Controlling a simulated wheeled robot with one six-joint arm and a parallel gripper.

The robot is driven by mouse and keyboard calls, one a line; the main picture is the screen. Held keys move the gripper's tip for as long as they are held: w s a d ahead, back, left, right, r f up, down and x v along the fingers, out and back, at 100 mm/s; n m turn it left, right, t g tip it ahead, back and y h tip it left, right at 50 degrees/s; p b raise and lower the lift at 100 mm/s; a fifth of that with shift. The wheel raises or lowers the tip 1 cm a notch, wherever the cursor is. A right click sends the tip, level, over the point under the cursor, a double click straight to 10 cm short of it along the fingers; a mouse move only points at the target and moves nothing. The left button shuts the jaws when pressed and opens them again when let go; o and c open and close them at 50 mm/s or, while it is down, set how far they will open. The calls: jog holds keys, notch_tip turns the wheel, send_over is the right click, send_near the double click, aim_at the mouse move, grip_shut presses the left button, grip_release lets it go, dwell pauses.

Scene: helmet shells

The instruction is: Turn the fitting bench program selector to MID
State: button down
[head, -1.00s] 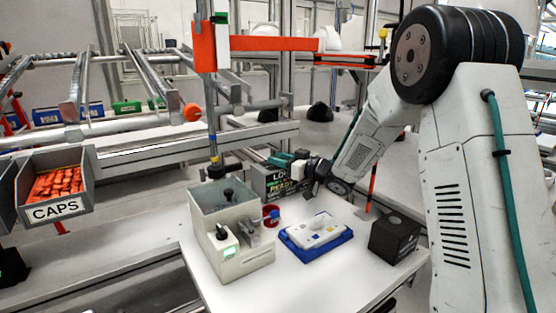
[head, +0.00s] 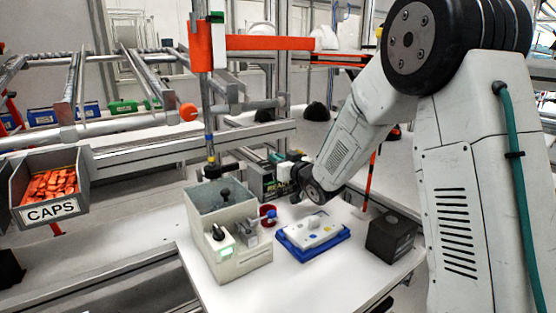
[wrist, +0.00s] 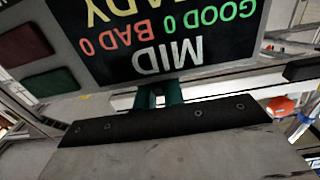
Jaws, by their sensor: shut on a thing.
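The fitting bench display (head: 268,186) stands at the back of the white table in the head view, partly hidden by my arm. In the wrist view the display (wrist: 220,48) appears upside down and reads MID, GOOD 0, BAD 0, with part of READY. My gripper (head: 277,158) reaches the top of the display unit, with its teal fingers pointing left. In the wrist view my gripper's teal fingers (wrist: 158,96) show just beyond the MID text, largely covered by the dark bar in front. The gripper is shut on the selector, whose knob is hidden.
A grey-beige box with knobs (head: 242,262), a red cup (head: 268,211), a blue tray with a white plate (head: 290,249) and a black cube (head: 392,237) stand on the table. An orange beam (head: 270,43) spans above. A CAPS bin (head: 50,211) hangs left.

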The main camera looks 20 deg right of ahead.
jog(key=shift+a+m+t+h, duration=0.1)
jog(key=shift+m+t+h, duration=0.1)
jog(key=shift+m+h, duration=1.05)
jog(key=shift+m+t+h, duration=0.2)
jog(key=shift+m+h, duration=0.45)
jog(key=shift+h, duration=1.1)
jog(key=c, duration=1.5)
grip_release()
jog(key=shift+s, duration=0.1)
jog(key=s, duration=0.7)
jog(key=shift+s, duration=0.3)
jog(key=shift+a, duration=0.1)
